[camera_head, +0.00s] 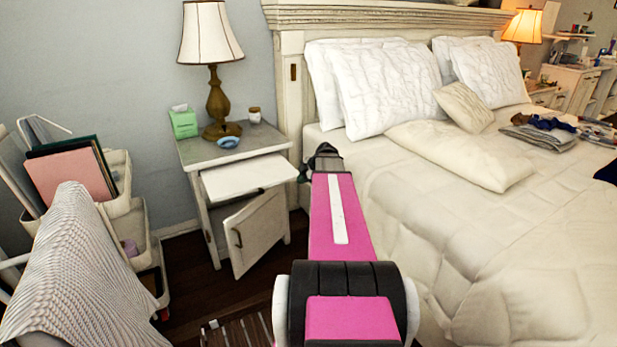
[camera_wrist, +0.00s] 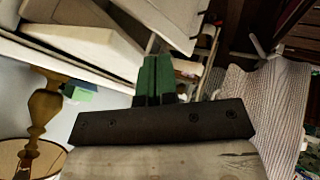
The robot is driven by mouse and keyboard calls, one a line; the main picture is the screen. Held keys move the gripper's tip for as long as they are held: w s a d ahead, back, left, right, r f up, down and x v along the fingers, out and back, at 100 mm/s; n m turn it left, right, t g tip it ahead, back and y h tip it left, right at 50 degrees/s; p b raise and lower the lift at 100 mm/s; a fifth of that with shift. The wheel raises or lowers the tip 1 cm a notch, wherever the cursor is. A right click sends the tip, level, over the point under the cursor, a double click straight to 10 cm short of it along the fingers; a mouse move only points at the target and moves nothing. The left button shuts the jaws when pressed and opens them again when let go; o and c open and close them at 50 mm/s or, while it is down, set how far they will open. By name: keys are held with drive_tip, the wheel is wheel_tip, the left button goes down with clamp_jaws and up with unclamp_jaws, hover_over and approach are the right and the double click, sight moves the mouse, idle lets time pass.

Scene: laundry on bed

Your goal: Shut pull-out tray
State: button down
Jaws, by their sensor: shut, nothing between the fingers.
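The pull-out tray (camera_head: 248,177) is a flat white board sticking out of the front of the grey-topped nightstand (camera_head: 262,139), just under its top. In the wrist view the pale tray (camera_wrist: 85,45) shows at the upper left, tilted by the camera's angle. My gripper (camera_head: 325,150) is at the end of my pink arm, to the right of the tray near the bed's headboard side, and appears apart from it. In the wrist view its green fingers (camera_wrist: 157,78) are together and empty.
The nightstand's lower door (camera_head: 258,232) hangs open below the tray. A lamp (camera_head: 212,75), green tissue box (camera_head: 183,122), blue bowl (camera_head: 229,142) and small jar (camera_head: 254,115) stand on top. The bed (camera_head: 480,230) is right; a storage cart (camera_head: 125,205) and draped cloth (camera_head: 80,270) are left.

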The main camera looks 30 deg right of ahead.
sight(279, 160)
drive_tip(key=shift+w, duration=1.35)
drive_tip(key=w, duration=1.9)
drive_tip(key=shift+a, duration=0.35)
